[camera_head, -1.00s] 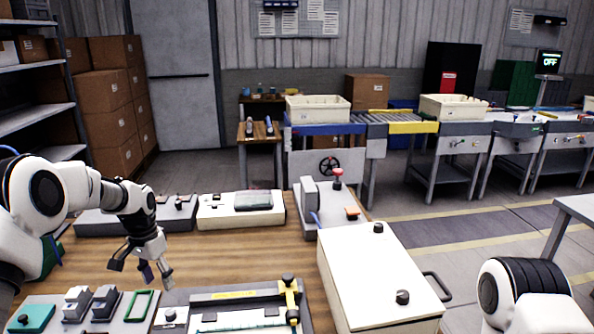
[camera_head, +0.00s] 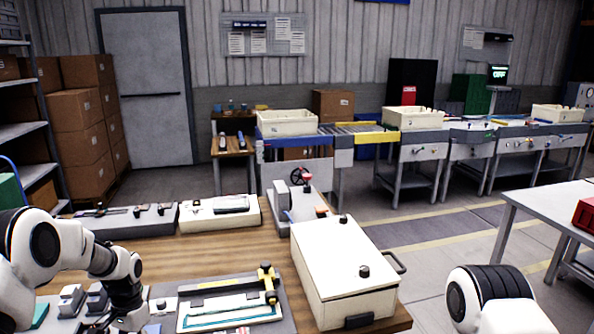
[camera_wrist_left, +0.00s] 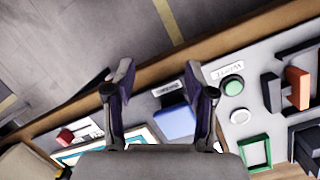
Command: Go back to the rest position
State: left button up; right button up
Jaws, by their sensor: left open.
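My left gripper (camera_wrist_left: 160,90) is open in the left wrist view, its two dark fingers apart with nothing between them but the bench fixtures below. In the head view my left arm (camera_head: 45,245) comes in at the lower left and its wrist (camera_head: 125,285) hangs over the near left of the bench; the fingers there are mostly hidden at the bottom edge. My right arm (camera_head: 490,295) shows only as a white and black link at the lower right; its gripper is out of the picture.
The wooden bench (camera_head: 150,255) carries a white lidded box (camera_head: 345,265), a tray with a yellow slide (camera_head: 235,295) and long fixtures (camera_head: 215,213). In the wrist view, a green button (camera_wrist_left: 232,86) and blue block (camera_wrist_left: 175,122) lie beneath. Floor is open right of the bench.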

pick_arm(q)
jog(key=s+d+f+g, duration=0.1)
jog(key=s+d+f, duration=0.3)
jog(key=s+f, duration=0.5)
jog(key=s+d+f+g, duration=0.2)
jog(key=s+d+f, duration=0.3)
jog(key=s, duration=0.7)
jog(key=s+d+f+n+t, duration=0.1)
jog(key=s+t, duration=0.4)
jog(key=s, duration=0.6)
jog(key=d+n, duration=0.1)
jog(key=n, duration=0.1)
jog(key=shift+s+f+n+t, duration=0.3)
jog(key=shift+s+n+t, duration=0.1)
